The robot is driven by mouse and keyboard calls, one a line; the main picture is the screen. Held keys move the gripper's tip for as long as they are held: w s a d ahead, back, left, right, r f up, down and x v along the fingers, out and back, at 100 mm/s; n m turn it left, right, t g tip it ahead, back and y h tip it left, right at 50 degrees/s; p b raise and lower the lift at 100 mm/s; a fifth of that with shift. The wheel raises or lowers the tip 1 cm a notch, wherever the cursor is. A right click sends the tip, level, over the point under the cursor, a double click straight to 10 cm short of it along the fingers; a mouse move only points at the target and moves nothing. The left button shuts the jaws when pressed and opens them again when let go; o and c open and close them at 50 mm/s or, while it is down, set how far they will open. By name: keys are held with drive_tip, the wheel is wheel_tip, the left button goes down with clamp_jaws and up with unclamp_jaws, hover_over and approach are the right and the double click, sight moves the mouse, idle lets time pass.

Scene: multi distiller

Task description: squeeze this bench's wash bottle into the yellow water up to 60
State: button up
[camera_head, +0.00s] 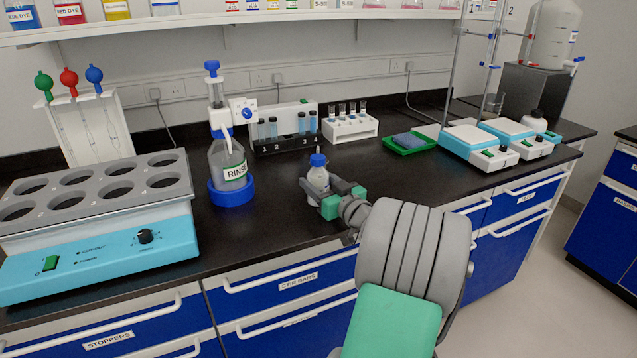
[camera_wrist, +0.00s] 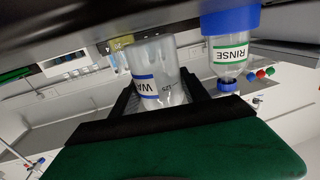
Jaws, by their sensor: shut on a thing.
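The wash bottle (camera_head: 318,176) is a small clear bottle with a blue cap and thin spout, upright at the front middle of the black bench. My gripper (camera_head: 325,193) is shut on its body, with a finger on either side. In the wrist view the bottle (camera_wrist: 158,72) appears inverted between the fingers, with a blue-edged label that starts "WA". I cannot tell whether its base touches the bench. I cannot make out a vessel of yellow water on the bench.
A RINSE bottle (camera_head: 228,160) with a dispenser top stands left of my gripper. Behind are a numbered tube rack (camera_head: 285,143) and a white rack (camera_head: 350,128). A water bath (camera_head: 95,230) fills the left. A green tray (camera_head: 408,146) and two stirrer plates (camera_head: 478,145) stand right.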

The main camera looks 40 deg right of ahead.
drive_tip(key=c, duration=0.9)
drive_tip(key=shift+r+b, duration=0.1)
drive_tip(key=shift+b, duration=0.3)
clamp_jaws()
drive_tip(key=o, duration=1)
unclamp_jaws()
drive_tip(key=shift+c, duration=0.2)
drive_tip(key=c, duration=0.9)
drive_tip(key=shift+r+b, duration=0.1)
drive_tip(key=shift+b, duration=0.2)
clamp_jaws()
